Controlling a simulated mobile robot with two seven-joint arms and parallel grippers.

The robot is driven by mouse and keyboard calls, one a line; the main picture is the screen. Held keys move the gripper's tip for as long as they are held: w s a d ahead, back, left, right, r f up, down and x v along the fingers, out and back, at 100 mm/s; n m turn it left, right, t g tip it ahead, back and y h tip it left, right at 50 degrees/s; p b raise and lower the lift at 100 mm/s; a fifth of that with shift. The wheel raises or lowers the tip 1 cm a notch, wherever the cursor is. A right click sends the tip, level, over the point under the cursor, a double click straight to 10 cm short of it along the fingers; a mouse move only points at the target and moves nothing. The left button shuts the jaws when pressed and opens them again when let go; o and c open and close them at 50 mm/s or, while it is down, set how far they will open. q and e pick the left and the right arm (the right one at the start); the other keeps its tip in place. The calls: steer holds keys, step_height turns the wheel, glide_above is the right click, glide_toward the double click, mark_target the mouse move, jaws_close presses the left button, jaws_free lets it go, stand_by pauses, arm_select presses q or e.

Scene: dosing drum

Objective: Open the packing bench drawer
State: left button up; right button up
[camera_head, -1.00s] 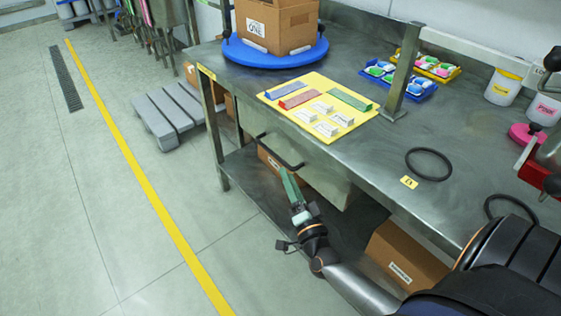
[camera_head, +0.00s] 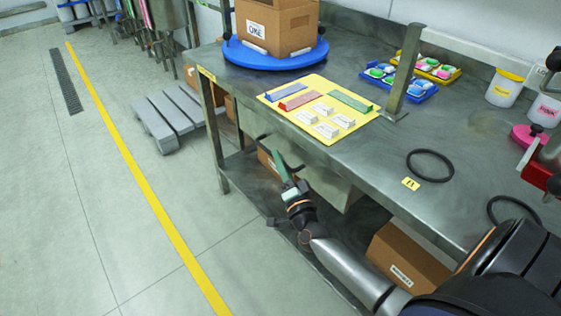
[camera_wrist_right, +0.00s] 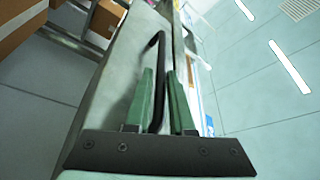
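The packing bench drawer (camera_head: 328,186) is a grey metal box under the bench top. Its front looks close to the bench edge, and I see no open inside. Its black bar handle (camera_head: 292,163) sticks out on the left side. My right gripper (camera_head: 283,167), with green fingers, reaches up to the handle from below. In the right wrist view the black handle (camera_wrist_right: 159,80) runs between the two fingers of the gripper (camera_wrist_right: 160,82). It lies nearer the left finger, with a gap to the right one, so the gripper looks open around it. My left gripper is not in view.
The steel bench top (camera_head: 372,160) carries a yellow board (camera_head: 350,132) with coloured strips and white boxes, and a blue turntable (camera_head: 275,60) with a carton. A carton (camera_head: 405,258) stands on the lower shelf.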

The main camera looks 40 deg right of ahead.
jaws_close()
stand_by(1.0)
